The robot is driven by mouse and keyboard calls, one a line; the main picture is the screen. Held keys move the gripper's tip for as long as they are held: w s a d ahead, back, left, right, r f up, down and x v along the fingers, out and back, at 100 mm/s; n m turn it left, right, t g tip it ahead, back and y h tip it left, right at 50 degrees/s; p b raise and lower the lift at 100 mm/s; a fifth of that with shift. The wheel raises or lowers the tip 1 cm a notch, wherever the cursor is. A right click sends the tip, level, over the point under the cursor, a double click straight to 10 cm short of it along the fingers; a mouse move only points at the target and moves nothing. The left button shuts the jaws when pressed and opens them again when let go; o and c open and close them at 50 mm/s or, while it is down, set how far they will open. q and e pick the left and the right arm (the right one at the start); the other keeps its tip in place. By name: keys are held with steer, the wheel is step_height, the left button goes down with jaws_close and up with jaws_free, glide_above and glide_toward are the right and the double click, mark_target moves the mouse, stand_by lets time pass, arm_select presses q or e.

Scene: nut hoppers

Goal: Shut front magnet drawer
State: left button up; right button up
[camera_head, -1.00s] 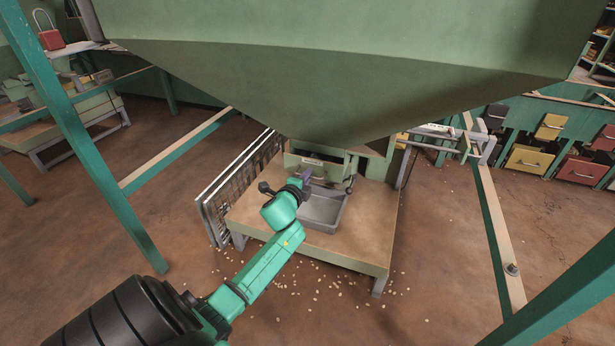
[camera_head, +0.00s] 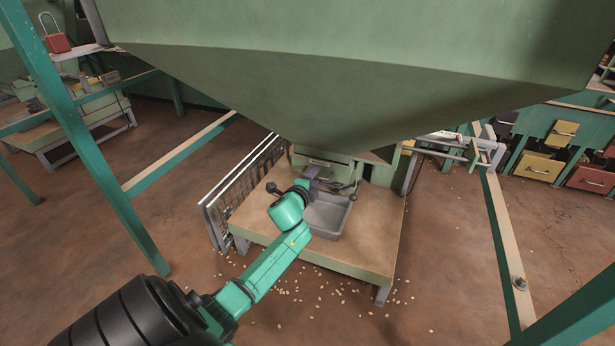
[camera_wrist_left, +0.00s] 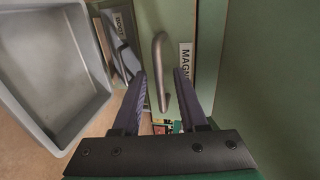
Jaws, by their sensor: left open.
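The green magnet drawer (camera_head: 328,171) is under the big hopper in the head view, above the wooden table. How far it stands out is hard to tell. In the left wrist view, its green front with a label starting "MAGN" (camera_wrist_left: 186,62) fills the right side. A grey bar handle (camera_wrist_left: 160,70) shows between my finger tips. My left gripper (camera_head: 312,178) is in front of the drawer; in the wrist view (camera_wrist_left: 161,80) its two dark fingers are apart, one on each side of the handle, not closed on it. My right gripper is not in view.
A grey metal tray (camera_head: 328,217) sits on the wooden table (camera_head: 376,235) just below the gripper. Slatted metal panels (camera_head: 240,185) stand at the table's left. The green hopper (camera_head: 340,80) hangs overhead. Small nuts are scattered on the floor.

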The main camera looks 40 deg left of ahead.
arm_select(q)
steer(key=p+v, duration=0.4)
steer(key=v, duration=1)
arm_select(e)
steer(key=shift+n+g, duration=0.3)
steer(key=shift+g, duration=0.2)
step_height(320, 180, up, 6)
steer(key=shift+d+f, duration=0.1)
arm_select(q)
steer(key=shift+w, duration=0.15)
